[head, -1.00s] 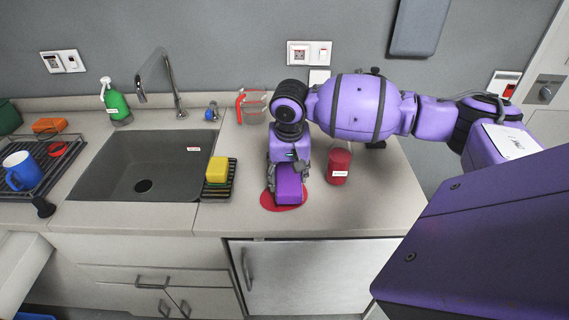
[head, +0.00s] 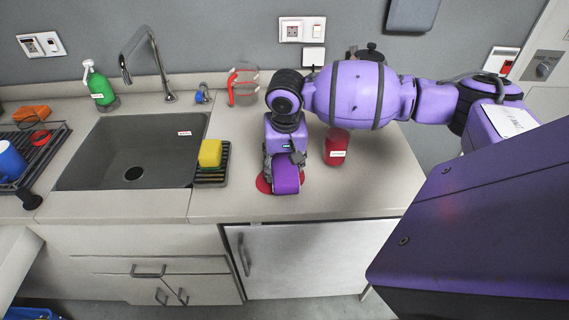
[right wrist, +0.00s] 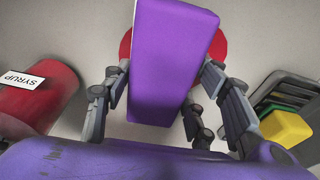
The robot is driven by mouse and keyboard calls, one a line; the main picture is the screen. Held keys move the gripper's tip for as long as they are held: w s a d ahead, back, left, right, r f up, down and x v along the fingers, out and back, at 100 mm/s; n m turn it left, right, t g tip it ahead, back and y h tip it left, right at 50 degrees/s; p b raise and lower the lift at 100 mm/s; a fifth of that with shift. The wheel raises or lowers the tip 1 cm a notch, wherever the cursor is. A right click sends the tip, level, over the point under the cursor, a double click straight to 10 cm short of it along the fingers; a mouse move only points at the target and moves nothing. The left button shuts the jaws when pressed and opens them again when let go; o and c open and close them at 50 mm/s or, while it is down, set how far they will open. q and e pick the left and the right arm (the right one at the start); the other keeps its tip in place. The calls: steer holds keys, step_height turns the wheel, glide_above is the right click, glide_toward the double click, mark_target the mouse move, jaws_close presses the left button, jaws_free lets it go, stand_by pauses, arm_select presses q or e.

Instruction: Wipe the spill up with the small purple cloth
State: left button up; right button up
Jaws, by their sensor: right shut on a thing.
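The purple cloth (head: 286,180) looks like a thick block in the right wrist view (right wrist: 172,60). My right gripper (head: 285,160) is shut on it, with fingers on both sides in the right wrist view (right wrist: 162,85). The red spill (head: 263,183) lies on the counter under the cloth. Its edges show on both sides of the cloth, also in the right wrist view (right wrist: 219,45); its middle is hidden. I cannot tell whether the cloth touches the counter. My left gripper is out of view.
A red syrup container (head: 336,148) stands close right of the gripper. Left are a rack (head: 212,177) with a yellow sponge (head: 210,153) and the sink (head: 135,150). A measuring jug (head: 243,85) stands behind. The counter (head: 375,185) is clear at the right front.

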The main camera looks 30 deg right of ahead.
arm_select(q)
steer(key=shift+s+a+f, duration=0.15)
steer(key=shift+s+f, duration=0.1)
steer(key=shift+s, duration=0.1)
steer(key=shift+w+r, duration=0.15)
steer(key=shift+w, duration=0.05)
arm_select(e)
steer(key=shift+f, duration=0.2)
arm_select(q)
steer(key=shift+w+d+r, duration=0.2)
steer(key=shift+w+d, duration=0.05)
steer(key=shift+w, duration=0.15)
arm_select(e)
steer(key=shift+f, duration=0.1)
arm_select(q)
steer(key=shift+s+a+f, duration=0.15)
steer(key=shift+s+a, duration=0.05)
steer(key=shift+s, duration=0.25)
arm_select(e)
steer(key=shift+f, duration=0.3)
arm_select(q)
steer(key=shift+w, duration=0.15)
arm_select(e)
steer(key=shift+w+a, duration=0.15)
steer(key=shift+a, duration=0.1)
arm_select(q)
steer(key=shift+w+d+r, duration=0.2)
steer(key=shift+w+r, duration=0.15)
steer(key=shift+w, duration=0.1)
